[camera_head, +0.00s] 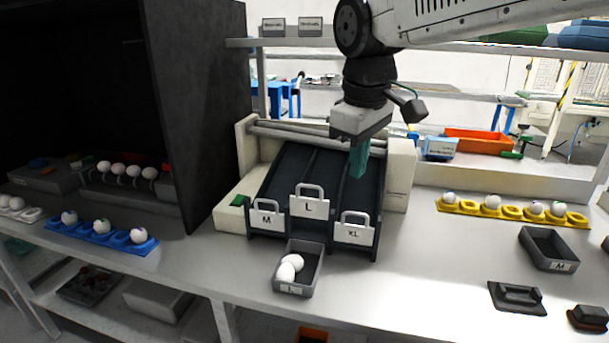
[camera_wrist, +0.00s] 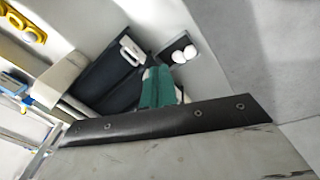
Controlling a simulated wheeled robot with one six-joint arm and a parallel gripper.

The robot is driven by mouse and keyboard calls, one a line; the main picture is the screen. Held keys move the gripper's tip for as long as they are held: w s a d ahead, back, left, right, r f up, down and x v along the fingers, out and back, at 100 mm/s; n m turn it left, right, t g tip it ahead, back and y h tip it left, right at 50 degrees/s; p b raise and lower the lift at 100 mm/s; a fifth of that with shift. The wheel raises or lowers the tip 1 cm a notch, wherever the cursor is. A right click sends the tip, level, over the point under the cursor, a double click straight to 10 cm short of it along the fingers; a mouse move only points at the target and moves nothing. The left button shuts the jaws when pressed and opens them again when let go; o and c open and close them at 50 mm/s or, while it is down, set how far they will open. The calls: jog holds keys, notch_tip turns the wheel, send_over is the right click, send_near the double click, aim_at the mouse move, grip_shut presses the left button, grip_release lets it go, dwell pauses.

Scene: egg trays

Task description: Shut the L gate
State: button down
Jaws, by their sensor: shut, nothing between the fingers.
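The L gate (camera_head: 309,207) is a white plate with a loop handle at the lower end of the middle lane of a dark sloped chute. It stands higher than the M gate (camera_head: 266,217) on its left and the XL gate (camera_head: 355,233) on its right. My gripper (camera_head: 358,172) has teal fingers, shut and empty, above the chute's right lane, behind and right of the L gate and apart from it. The fingers also show in the wrist view (camera_wrist: 158,88). A white gate plate (camera_wrist: 132,50) shows there; its letter is unreadable.
A grey bin (camera_head: 308,279) with white eggs stands in front of the chute. A dark panel (camera_head: 195,100) rises at the left. A blue egg tray (camera_head: 118,238) lies left, a yellow one (camera_head: 467,208) right. An empty M bin (camera_head: 548,248) stands right; the table between is clear.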

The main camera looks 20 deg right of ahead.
jog(key=w+a+r+n, duration=0.1)
jog(key=w+a+n, duration=0.15)
jog(key=w, duration=0.55)
jog(key=w+a+r+n, duration=0.1)
jog(key=w+r+n, duration=0.15)
jog(key=w, duration=0.45)
send_over(310, 208)
jog(key=shift+h, duration=0.3)
notch_tip(310, 208, down, 14)
jog(key=shift+s+a+f, duration=0.15)
jog(key=shift+f, duration=0.05)
notch_tip(310, 208, down, 6)
jog(key=shift+f, duration=0.25)
jog(key=shift+s+f, duration=0.1)
jog(key=shift+f, duration=0.15)
jog(key=shift+r, duration=0.1)
